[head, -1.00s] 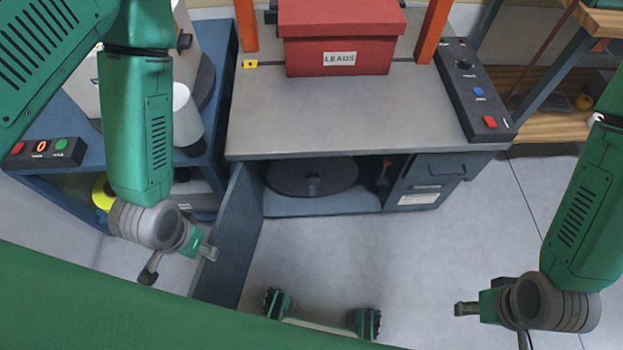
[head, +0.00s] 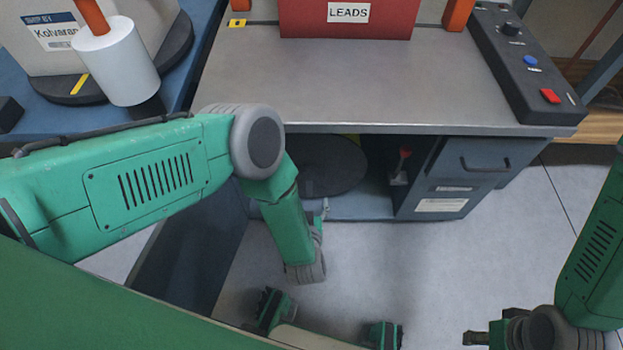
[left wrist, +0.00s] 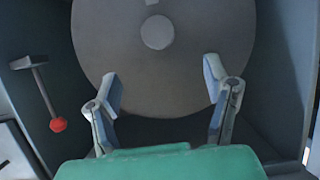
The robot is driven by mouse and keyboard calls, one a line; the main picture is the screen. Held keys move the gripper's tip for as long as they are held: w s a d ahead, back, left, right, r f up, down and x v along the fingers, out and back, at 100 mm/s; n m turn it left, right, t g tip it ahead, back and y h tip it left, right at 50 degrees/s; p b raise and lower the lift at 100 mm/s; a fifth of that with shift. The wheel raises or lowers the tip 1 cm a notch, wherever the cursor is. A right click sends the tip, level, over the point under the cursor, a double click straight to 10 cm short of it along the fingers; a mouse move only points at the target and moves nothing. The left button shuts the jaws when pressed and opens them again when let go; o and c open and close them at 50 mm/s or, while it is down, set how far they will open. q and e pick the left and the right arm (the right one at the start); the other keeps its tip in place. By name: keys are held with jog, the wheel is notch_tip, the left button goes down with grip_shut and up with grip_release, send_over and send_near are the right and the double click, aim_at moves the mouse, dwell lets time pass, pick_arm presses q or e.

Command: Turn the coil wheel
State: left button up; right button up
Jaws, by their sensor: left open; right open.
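The coil wheel (head: 335,168) appears to be the large dark disc in the open cabinet under the bench. It is partly hidden by the bench top and my left arm. In the left wrist view the disc (left wrist: 125,60) fills the upper middle, with a pale round hub (left wrist: 157,32). My left gripper (left wrist: 165,92) is open, its two fingers spread in front of the disc's near edge, with nothing between them; contact cannot be told. In the head view it is mostly hidden by its own arm. My right gripper (head: 476,338) is open and empty over the floor at lower right.
The cabinet door (head: 200,250) stands open at left. Drawers (head: 480,165) flank the opening at right. A red LEADS box (head: 345,20) sits on the bench.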

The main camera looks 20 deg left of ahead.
aim_at(309, 175)
pick_arm(q)
jog(key=b+x, duration=0.5)
jog(key=x, duration=0.7)
jog(key=shift+w+f+b, duration=0.25)
jog(key=shift+w+b, duration=0.1)
jog(key=shift+w, duration=0.35)
jog(key=shift+c, duration=0.4)
